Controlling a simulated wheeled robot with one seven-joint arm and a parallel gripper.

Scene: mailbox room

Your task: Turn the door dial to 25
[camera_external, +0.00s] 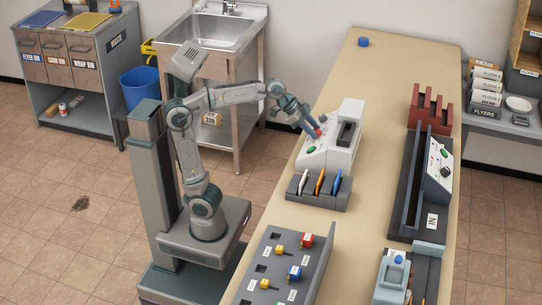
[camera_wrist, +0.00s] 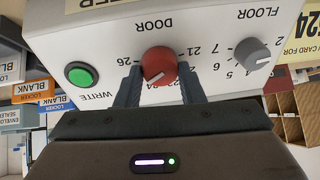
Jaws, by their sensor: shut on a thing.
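The red door dial (camera_wrist: 160,62) is on a white panel marked DOOR, upside down in the wrist view. My gripper (camera_wrist: 161,72) is shut on it, one finger at each side. A white line on the dial points to the picture's lower left, roughly between the 24 below it and my left finger. The 26 shows at left and the 21 at right; the 25 mark is hidden, apparently by a finger. In the external view my gripper (camera_external: 318,134) is at the white machine (camera_external: 342,150) on the long counter.
A grey floor dial (camera_wrist: 252,54) and a green button (camera_wrist: 79,75) marked WRITE flank the red dial. A rack (camera_external: 318,195) with coloured cards stands in front of the machine. A dark tray (camera_external: 403,185) lies to the right. The counter (camera_external: 375,75) behind is mostly clear.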

